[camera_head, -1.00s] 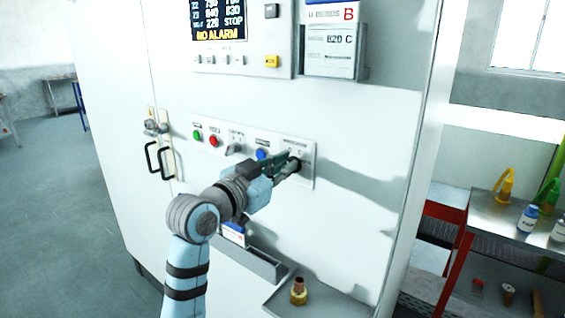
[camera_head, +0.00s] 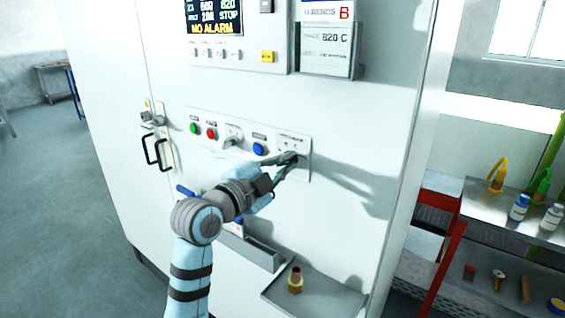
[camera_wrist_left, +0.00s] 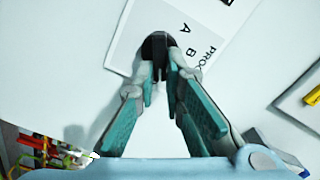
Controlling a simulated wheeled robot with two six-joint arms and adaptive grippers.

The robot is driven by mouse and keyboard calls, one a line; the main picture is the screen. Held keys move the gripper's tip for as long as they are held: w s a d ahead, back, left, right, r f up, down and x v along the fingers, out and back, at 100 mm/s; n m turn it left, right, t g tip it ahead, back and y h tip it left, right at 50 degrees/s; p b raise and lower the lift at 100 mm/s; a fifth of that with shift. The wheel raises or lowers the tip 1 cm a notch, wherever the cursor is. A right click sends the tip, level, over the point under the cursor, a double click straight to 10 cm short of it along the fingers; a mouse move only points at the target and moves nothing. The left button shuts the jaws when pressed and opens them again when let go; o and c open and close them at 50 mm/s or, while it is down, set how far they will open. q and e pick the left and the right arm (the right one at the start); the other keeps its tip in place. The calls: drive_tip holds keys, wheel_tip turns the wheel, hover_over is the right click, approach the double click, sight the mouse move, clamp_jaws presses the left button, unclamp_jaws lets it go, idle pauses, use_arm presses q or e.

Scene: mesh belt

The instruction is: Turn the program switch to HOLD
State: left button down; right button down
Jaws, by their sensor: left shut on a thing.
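The program switch (camera_head: 292,157) is a dark knob at the right end of the white button panel (camera_head: 305,172) on the cabinet front. My left gripper (camera_head: 287,165) reaches up to it from the lower left, with its fingertips on the knob. In the left wrist view, the gripper (camera_wrist_left: 160,70) is closed on the black switch (camera_wrist_left: 155,45), and the letters A and B and part of the word PROGRAM show on the plate (camera_wrist_left: 185,30) beside it. The HOLD mark cannot be read. My right gripper is not in view.
Left of the switch are a blue button (camera_head: 259,149), a grey selector (camera_head: 232,142), a red button (camera_head: 211,133) and a green button (camera_head: 193,127). A display (camera_head: 213,18) reads NO ALARM. Below, a ledge (camera_head: 325,298) holds a brass fitting (camera_head: 295,280). A shelf with bottles stands right.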

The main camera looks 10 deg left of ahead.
use_arm(q)
drive_tip(key=shift+f+m, duration=0.1)
drive_tip(key=shift+m, duration=0.5)
drive_tip(key=c, duration=1.7)
unclamp_jaws()
drive_tip(key=v, duration=1.2)
drive_tip(key=shift+f, duration=0.1)
